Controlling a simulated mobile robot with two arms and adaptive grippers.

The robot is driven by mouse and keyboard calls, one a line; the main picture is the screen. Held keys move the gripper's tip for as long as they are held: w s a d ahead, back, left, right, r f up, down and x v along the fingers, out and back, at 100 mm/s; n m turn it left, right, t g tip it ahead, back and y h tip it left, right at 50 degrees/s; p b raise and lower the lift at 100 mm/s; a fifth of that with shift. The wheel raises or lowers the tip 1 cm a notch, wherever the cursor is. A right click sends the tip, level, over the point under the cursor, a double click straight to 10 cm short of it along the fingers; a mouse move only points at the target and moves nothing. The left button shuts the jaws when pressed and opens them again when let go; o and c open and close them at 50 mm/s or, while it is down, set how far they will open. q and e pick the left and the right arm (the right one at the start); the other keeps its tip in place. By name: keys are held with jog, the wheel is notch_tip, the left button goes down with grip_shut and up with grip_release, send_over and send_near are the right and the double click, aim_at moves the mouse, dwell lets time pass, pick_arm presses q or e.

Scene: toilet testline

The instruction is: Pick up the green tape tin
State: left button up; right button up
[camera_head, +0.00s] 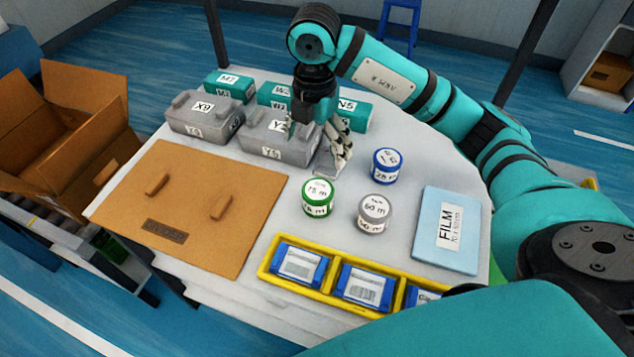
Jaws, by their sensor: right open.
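The green tape tin (318,198) stands upright on the white table, with a green rim and a white label. My right gripper (318,158) is above the table, behind the tin and a little above it in the picture. Its fingers are spread apart with nothing seen between them. The gripper is apart from the tin and partly in front of a grey box marked Y5 (268,142). My left gripper is not in this view.
A grey tin (373,214) and a blue tin (387,166) stand right of the green one. A yellow tray (264,272) with blue packs is in front. A brown board (195,205) lies left, a blue film pack (446,230) right. Grey and teal boxes stand behind.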

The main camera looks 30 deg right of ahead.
aim_at(318, 189)
jog(key=f, duration=0.4)
jog(key=shift+s+a, duration=0.15)
jog(key=shift+s, duration=0.1)
notch_tip(318, 189, down, 6)
jog(key=shift+f, duration=0.1)
jog(key=shift+f+p, duration=0.35)
jog(key=shift+f, duration=0.55)
jog(key=f, duration=0.2)
jog(key=f+p, duration=0.1)
jog(key=shift+s+d+f, duration=0.2)
jog(key=shift+d+f, duration=0.05)
jog(key=shift+f, duration=0.6)
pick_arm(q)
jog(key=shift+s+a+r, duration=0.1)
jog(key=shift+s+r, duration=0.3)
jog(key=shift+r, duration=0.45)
pick_arm(e)
jog(key=shift+w, duration=0.1)
jog(key=c, duration=1.4)
